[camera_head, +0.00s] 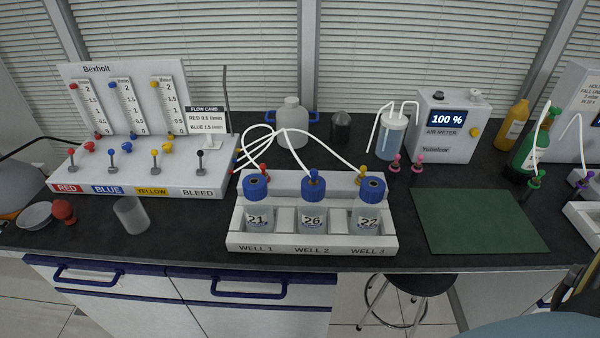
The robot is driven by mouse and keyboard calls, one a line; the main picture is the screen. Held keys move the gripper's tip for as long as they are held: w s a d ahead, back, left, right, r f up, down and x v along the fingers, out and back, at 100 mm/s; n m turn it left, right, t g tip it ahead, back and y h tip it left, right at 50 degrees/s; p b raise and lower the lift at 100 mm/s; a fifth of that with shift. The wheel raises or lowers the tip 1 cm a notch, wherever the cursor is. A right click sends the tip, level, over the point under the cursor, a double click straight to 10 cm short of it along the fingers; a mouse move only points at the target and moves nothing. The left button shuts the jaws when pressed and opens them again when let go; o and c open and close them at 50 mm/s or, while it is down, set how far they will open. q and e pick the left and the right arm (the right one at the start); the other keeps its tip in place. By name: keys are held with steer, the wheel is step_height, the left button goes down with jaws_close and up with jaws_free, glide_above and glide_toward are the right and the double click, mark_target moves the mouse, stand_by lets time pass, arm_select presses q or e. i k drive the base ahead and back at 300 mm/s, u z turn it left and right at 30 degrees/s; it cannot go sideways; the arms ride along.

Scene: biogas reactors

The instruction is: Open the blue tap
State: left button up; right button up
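A white flow panel (200,181) stands at the left of the bench, with a front strip reading RED, BLUE, YELLOW and BLEED. Above its BLUE label (107,189) stands a small upright grey stem with a blue ball top (112,152). A blue handle (126,148) sits just behind and to its right; I cannot tell which of the two is the tap, or its setting. Similar red, yellow and black fittings stand along the row. Neither of my grippers can be made out near the panel.
A white rack (312,249) with several blue-capped bottles stands at the centre. A clear cup (130,215), a red bulb (64,211) and a dish (36,216) lie before the panel. A flow card (205,119) stands behind. The green mat (480,222) is bare.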

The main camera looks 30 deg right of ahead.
mark_target(111, 151)
steer(key=u, duration=1.8)
steer(key=i, duration=1.75)
steer(key=z, duration=3.35)
